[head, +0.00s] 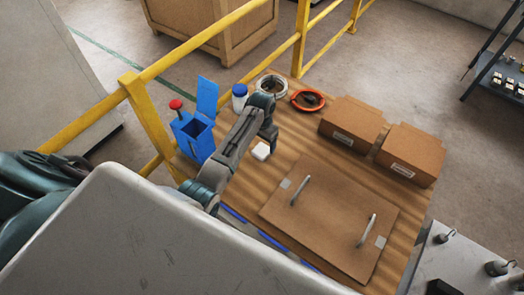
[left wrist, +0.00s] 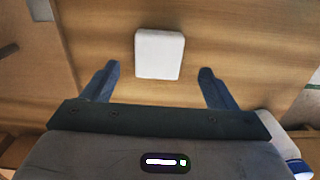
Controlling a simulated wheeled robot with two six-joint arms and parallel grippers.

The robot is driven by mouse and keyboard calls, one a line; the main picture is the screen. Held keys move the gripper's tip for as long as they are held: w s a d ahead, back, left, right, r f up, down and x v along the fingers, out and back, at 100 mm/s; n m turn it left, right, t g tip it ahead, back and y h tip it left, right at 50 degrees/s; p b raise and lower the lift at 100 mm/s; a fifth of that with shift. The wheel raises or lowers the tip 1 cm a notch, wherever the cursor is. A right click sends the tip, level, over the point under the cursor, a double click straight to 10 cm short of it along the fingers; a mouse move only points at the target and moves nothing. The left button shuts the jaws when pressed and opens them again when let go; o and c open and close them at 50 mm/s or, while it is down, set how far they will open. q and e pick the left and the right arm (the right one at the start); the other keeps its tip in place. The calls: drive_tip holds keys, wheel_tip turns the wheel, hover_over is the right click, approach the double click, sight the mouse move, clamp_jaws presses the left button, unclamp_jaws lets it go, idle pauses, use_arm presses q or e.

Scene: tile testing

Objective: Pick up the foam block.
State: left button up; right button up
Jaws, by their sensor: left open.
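The foam block is a small white block (head: 261,151) on the wooden table, just beside my left gripper in the head view. In the left wrist view the foam block (left wrist: 159,54) lies flat, ahead of the fingertips and roughly midway between them. My left gripper (head: 268,137) reaches in over the table; its two fingers are spread apart in the left wrist view (left wrist: 155,80). Nothing is between the fingers, and I cannot tell their exact height above the table. My right gripper does not show.
A blue box (head: 194,138) with its lid up and a white jar (head: 240,98) with a blue cap stand left of the arm. A tape roll (head: 271,87), an orange ring (head: 307,100) and two cardboard boxes (head: 352,121) are behind. A handled board (head: 328,215) lies in front.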

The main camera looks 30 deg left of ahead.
sight(262, 150)
use_arm(q)
wheel_tip(262, 150, down, 3)
drive_tip(key=shift+d+f+p, duration=0.15)
drive_tip(key=shift+f+p, duration=0.05)
drive_tip(key=shift+p, duration=0.2)
drive_tip(key=shift+f, duration=0.4)
drive_tip(key=c, duration=1.1)
drive_tip(key=shift+o, duration=0.2)
